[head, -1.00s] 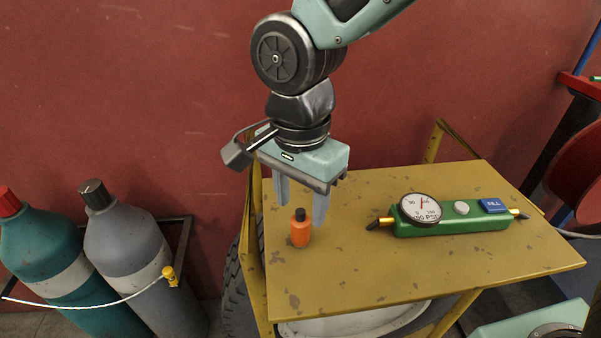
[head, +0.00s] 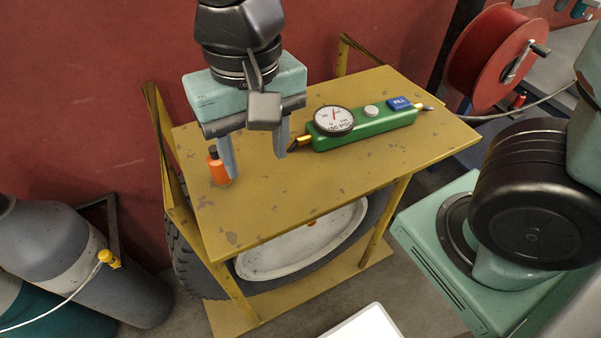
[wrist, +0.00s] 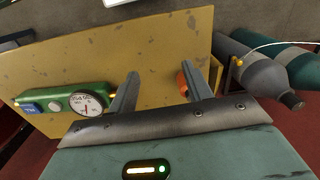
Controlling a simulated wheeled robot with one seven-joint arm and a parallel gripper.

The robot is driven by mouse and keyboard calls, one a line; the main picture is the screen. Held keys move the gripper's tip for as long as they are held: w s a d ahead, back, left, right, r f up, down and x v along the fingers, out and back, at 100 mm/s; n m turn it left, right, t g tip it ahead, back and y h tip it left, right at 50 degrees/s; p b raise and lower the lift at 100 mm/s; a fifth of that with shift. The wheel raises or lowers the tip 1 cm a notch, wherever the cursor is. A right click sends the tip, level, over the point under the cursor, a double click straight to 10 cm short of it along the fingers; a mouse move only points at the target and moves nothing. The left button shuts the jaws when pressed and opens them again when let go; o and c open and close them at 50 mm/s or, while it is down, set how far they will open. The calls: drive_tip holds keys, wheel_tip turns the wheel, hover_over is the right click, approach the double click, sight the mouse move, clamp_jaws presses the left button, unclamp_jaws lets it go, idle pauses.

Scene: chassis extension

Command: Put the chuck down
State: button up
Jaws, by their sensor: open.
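A green gauge body (head: 365,128) with a round dial, a blue button marked FILL and brass ends lies on the yellow tabletop (head: 290,190). It is the likeliest chuck, though I cannot be sure. It also shows in the wrist view (wrist: 85,97), left of my fingers. My gripper (head: 257,167) is open and points down over the tabletop, left of the gauge body. Nothing is held between its fingers (wrist: 160,85). One finger is close to the gauge body's near brass end; I cannot tell whether they touch.
A small orange bottle (head: 216,170) with a black cap stands close by my left finger, partly hidden by it. A red hose reel (head: 492,58) is at right. The tabletop's front is clear.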

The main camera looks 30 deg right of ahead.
drive_tip(key=s+d+f+n, duration=0.1)
drive_tip(key=n, duration=0.1)
drive_tip(key=s+d+f+n, duration=0.1)
drive_tip(key=s+n, duration=0.1)
drive_tip(key=n, duration=0.1)
drive_tip(key=s+d+f+n, duration=0.1)
drive_tip(key=d+n, duration=0.1)
drive_tip(key=shift+s+f, duration=0.4)
